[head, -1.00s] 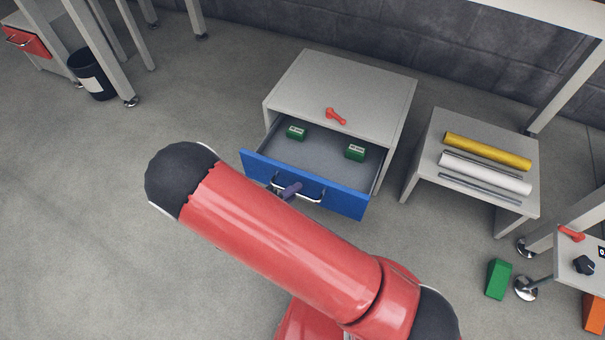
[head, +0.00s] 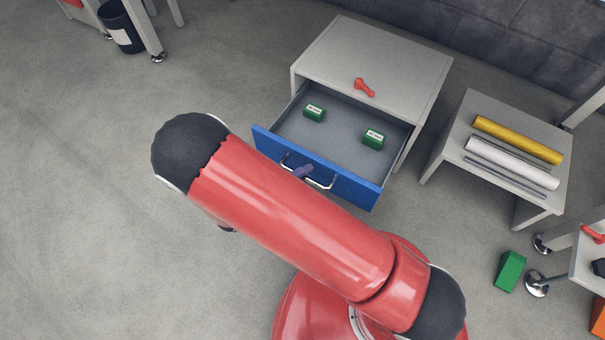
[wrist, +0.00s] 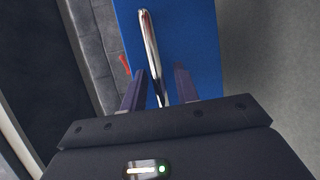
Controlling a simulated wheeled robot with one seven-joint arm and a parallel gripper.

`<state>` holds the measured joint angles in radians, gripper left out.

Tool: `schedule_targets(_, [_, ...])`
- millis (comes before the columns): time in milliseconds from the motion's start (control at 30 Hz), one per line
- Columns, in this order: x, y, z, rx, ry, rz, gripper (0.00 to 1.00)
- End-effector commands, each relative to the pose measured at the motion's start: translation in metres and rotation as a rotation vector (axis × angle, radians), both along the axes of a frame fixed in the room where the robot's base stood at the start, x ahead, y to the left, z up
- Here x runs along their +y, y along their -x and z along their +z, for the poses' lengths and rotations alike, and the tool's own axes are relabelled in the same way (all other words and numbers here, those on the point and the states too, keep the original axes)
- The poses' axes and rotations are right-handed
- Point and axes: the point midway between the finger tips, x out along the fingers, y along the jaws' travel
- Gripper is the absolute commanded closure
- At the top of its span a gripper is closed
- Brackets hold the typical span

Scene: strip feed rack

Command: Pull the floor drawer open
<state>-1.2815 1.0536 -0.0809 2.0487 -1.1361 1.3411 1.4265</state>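The floor drawer's blue front (head: 345,187) stands out from the light grey cabinet (head: 372,52), with the drawer partly open and its grey inside showing. Its silver bar handle (head: 321,184) runs along the front. My gripper (wrist: 160,72) is at the handle: in the wrist view one dark purple finger lies on each side of the bar (wrist: 148,38), with a visible gap to it. In the head view a purple finger (head: 303,171) shows at the handle; my red arm hides the rest of the gripper.
Two green boxes (head: 314,113) (head: 373,139) lie inside the drawer. A red part (head: 364,88) lies on the cabinet top. A low grey table (head: 463,178) with yellow and white rolls stands at right, and a green block (head: 510,271) lies on the floor.

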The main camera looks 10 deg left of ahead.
Motion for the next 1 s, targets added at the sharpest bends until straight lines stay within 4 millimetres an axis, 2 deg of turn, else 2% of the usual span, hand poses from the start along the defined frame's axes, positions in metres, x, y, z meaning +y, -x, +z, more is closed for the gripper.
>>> schedule_targets(367, [0.005,0.004,0.002,-0.001,-0.001,0.003,0.66])
schedule_targets(700, [0.041,0.044,0.012,-0.001,-0.001,0.004,0.66])
schedule_targets(1000, [0.053,0.057,0.014,-0.001,0.001,0.0,0.66])
